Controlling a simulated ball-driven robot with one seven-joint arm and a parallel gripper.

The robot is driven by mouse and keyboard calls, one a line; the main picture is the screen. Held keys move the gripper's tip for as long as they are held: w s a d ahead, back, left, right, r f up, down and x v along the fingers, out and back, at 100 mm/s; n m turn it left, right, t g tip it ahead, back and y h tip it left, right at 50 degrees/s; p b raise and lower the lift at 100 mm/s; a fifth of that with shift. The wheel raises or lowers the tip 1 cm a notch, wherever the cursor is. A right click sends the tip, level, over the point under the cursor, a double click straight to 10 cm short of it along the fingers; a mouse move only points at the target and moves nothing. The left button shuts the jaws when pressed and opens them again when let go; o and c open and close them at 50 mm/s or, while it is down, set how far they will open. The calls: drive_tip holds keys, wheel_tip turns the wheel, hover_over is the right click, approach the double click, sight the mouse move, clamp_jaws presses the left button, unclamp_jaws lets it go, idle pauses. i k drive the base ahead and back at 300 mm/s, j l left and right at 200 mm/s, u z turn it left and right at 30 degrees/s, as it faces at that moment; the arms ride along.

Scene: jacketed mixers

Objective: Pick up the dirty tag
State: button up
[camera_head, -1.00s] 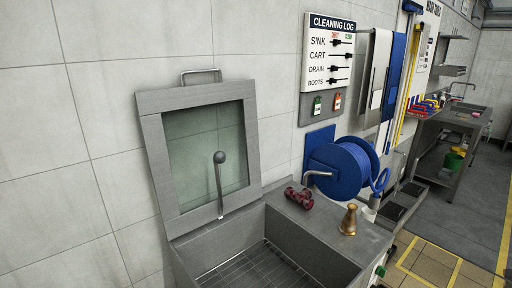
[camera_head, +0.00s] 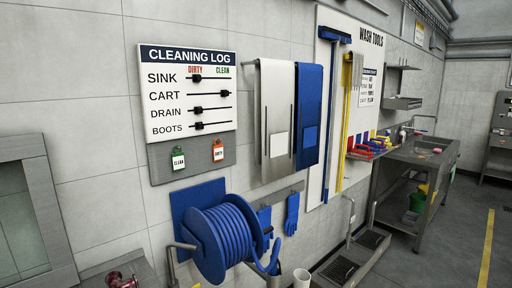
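The dirty tag (camera_head: 218,151) is a small orange-red tag with a white label. It hangs at the right on a grey strip (camera_head: 200,157) under the cleaning log board (camera_head: 187,90). A green clean tag (camera_head: 178,159) hangs to its left on the same strip. The board has slider rows for sink, cart, drain and boots, with dirty and clean headings. My gripper does not show in this view.
A blue hose reel (camera_head: 225,240) sticks out from the wall below the tags. White and blue aprons (camera_head: 310,115) hang to the right. Blue gloves (camera_head: 292,213) hang lower down. A steel sink bench (camera_head: 420,160) stands farther right, with open floor beside it.

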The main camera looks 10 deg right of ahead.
sight(219, 155)
drive_tip(key=i+l+z, duration=0.15)
drive_tip(key=i+l, duration=1.2)
drive_tip(key=i, duration=0.15)
